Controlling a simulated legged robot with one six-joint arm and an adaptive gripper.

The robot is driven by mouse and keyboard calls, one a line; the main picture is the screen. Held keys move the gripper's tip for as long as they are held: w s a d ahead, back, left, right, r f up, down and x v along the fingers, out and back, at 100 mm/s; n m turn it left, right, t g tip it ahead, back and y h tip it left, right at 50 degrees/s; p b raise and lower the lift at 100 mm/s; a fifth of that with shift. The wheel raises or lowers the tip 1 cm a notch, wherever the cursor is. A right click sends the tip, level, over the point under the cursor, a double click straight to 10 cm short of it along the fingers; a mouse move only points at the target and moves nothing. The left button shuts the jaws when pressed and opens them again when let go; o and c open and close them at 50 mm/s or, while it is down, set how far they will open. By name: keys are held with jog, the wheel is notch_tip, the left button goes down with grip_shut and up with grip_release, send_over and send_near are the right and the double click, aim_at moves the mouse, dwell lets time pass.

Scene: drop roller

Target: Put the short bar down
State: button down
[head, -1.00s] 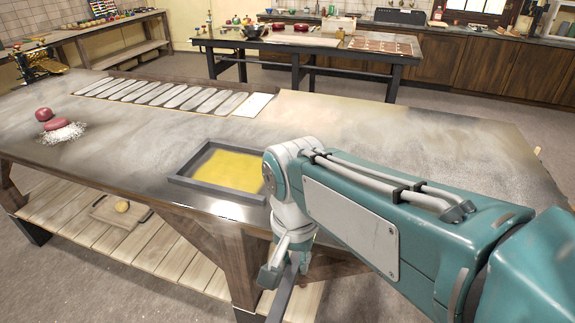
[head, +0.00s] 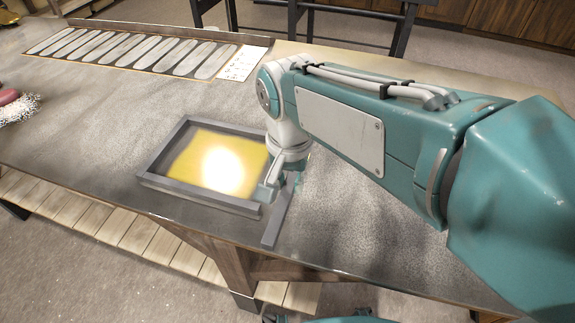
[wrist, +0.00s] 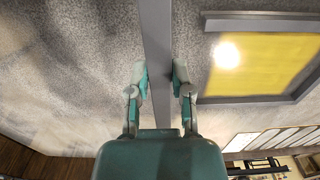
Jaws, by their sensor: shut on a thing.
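The short bar (head: 276,222) is a dark grey flat strip. My gripper (head: 281,184) is shut on it, just right of the yellow-bottomed tray. In the wrist view the bar (wrist: 156,30) runs lengthwise between the two fingertips of my gripper (wrist: 160,76). The bar is over the worktable (head: 380,235), with its near end close to the table's front edge. I cannot tell whether it touches the tabletop. Its far end is hidden behind my gripper in the head view.
The grey-framed tray (head: 160,183) with a yellow bottom lies left of the bar; a bright glare sits on the yellow. A row of long grey ovals (head: 130,50) and a white card (head: 242,63) lie at the back. Bare tabletop lies right of my gripper.

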jog(key=w+f, duration=0.2)
jog(key=w, duration=0.2)
jog(key=w+f, duration=0.3)
jog(key=w, duration=0.1)
jog(key=w+f, duration=0.3)
jog(key=w, duration=0.1)
jog(key=shift+d+f, duration=0.1)
jog(key=shift+d, duration=0.1)
jog(key=shift+w+f, duration=0.45)
jog(key=shift+f, duration=1.7)
jog(key=shift+f, duration=0.1)
jog(key=c, duration=0.5)
grip_release()
notch_tip(320, 180, up, 12)
jog(key=shift+r, duration=0.1)
